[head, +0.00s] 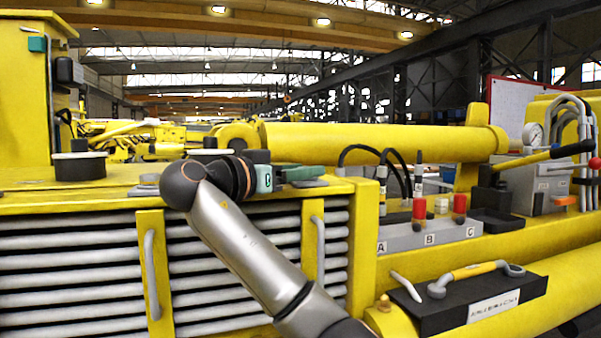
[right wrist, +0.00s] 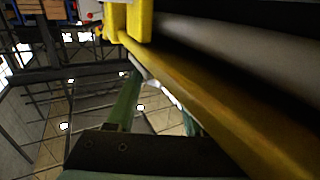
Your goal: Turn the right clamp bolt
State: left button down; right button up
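My right gripper (head: 312,172) reaches in over the top of the yellow housing (head: 105,203) in the head view, with its green fingers pointing right. The fingers lie just above a small grey plate (head: 318,183) on the housing's top edge. In the right wrist view, the two green fingers (right wrist: 158,98) stand apart with a gap between them, and I see nothing held there. A yellow beam (right wrist: 215,105) crosses close in front and partly covers one finger. I cannot make out the right clamp bolt in either view; the gripper may hide it. My left gripper is not in view.
A yellow boom cylinder (head: 380,142) lies behind the housing. To the right are a grey block labelled A, B, C (head: 405,240), a black box (head: 440,312) with a yellow-handled tool (head: 472,271), and a gauge unit (head: 533,134). A black round fitting (head: 80,166) stands at left.

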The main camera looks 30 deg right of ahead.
jog(key=shift+o, duration=1)
jog(key=shift+f, duration=0.1)
jog(key=shift+a, duration=0.1)
jog(key=shift+s+a+f, duration=0.1)
jog(key=shift+a, duration=0.3)
jog(key=b+v, duration=0.3)
jog(key=v, duration=0.8)
jog(key=shift+a, duration=0.25)
